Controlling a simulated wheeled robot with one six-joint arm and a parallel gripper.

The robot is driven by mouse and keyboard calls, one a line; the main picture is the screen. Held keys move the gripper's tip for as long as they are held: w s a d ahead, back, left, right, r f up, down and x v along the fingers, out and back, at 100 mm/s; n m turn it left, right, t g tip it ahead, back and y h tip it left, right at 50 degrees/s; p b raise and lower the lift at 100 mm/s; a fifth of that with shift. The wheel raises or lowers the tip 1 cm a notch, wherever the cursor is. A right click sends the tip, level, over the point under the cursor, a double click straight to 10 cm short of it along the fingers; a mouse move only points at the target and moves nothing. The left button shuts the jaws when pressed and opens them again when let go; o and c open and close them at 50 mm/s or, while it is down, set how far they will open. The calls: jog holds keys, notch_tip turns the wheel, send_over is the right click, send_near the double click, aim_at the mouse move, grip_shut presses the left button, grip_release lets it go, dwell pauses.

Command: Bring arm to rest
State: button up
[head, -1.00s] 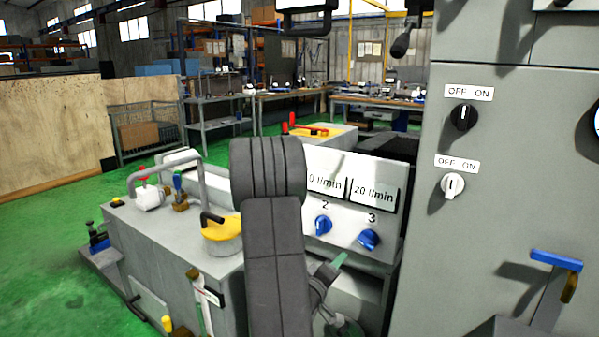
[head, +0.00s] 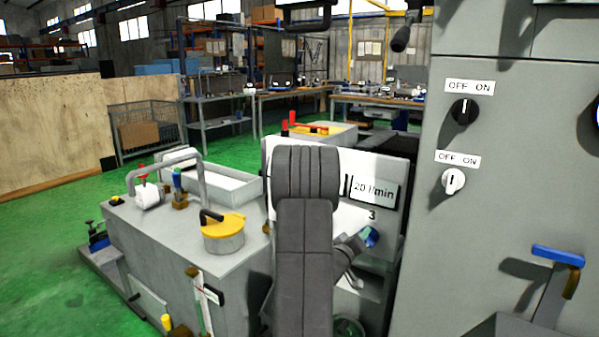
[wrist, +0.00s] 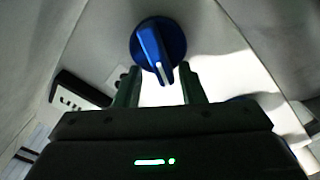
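My gripper (wrist: 161,78) is open in the wrist view, with its two dark green fingers apart and nothing between them. A blue knob (wrist: 158,45) with a white pointer line lies just beyond the fingertips, roughly centred on the gap. I cannot tell whether a finger touches it. In the head view my arm stands in front of the flow panel. My gripper's end is small and partly hidden there, close to the blue knob (head: 370,236) under the number 3. My arm hides the knob marked 2.
A grey machine box (head: 185,250) with a pipe and a yellow-lidded pot (head: 223,232) stands left of my arm. A tall grey cabinet (head: 500,210) with OFF/ON switches stands at the right. Open green floor (head: 45,245) lies at the far left.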

jog(key=shift+s+d+r+m+b, duration=0.1)
jog(key=shift+m+b, duration=0.15)
jog(key=shift+m, duration=0.3)
jog(key=shift+r+m+b, duration=0.1)
jog(key=shift+m+b, duration=0.1)
jog(key=shift+m, duration=0.35)
